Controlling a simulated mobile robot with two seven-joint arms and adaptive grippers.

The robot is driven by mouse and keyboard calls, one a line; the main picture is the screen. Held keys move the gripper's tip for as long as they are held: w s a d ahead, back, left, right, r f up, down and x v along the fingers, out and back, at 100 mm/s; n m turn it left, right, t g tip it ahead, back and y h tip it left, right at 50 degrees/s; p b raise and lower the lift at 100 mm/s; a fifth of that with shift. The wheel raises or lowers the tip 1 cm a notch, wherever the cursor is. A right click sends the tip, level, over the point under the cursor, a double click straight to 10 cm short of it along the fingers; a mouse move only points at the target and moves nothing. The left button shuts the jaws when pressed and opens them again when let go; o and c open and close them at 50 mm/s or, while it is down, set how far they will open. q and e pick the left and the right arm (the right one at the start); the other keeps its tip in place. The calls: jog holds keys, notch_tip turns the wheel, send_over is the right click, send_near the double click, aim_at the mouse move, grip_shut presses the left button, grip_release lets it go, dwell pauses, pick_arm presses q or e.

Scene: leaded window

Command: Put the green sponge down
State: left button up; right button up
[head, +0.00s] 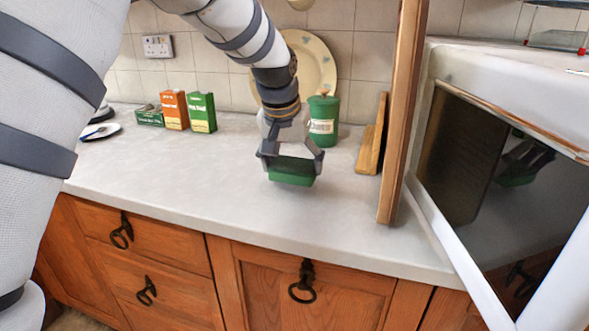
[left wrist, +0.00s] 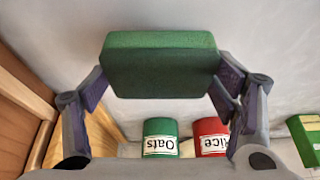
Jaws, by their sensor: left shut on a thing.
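The green sponge (head: 291,173) is held between the fingers of my left gripper (head: 290,160), which is shut on it. The sponge is low over the pale worktop (head: 180,175), near its middle. I cannot tell whether its underside touches the surface. In the left wrist view the sponge (left wrist: 160,65) sits level between the two fingertips of my left gripper (left wrist: 162,80). My right gripper is in neither view.
A green Oats canister (head: 323,122) stands behind the gripper; a red Rice canister (left wrist: 210,135) shows beside it in the wrist view. Boxes (head: 202,113) stand back left. Wooden boards (head: 372,140), an upright wooden panel (head: 402,110) and a dark-glass door (head: 500,180) are right. The worktop's left front is clear.

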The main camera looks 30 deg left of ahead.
aim_at(291, 168)
pick_arm(q)
jog(key=x, duration=0.2)
jog(key=shift+s+f, duration=0.15)
jog(key=shift+f, duration=0.3)
jog(key=shift+s+f, duration=0.1)
jog(key=shift+s, duration=0.1)
jog(key=shift+s+d+r, duration=0.2)
jog(key=shift+s, duration=0.05)
jog(key=shift+w+a+f, duration=0.1)
jog(key=shift+w+f, duration=0.05)
jog(key=shift+f, duration=0.1)
jog(key=o, duration=0.8)
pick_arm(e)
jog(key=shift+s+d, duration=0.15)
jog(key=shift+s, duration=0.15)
pick_arm(q)
jog(key=v, duration=1.2)
jog(key=shift+r, duration=0.25)
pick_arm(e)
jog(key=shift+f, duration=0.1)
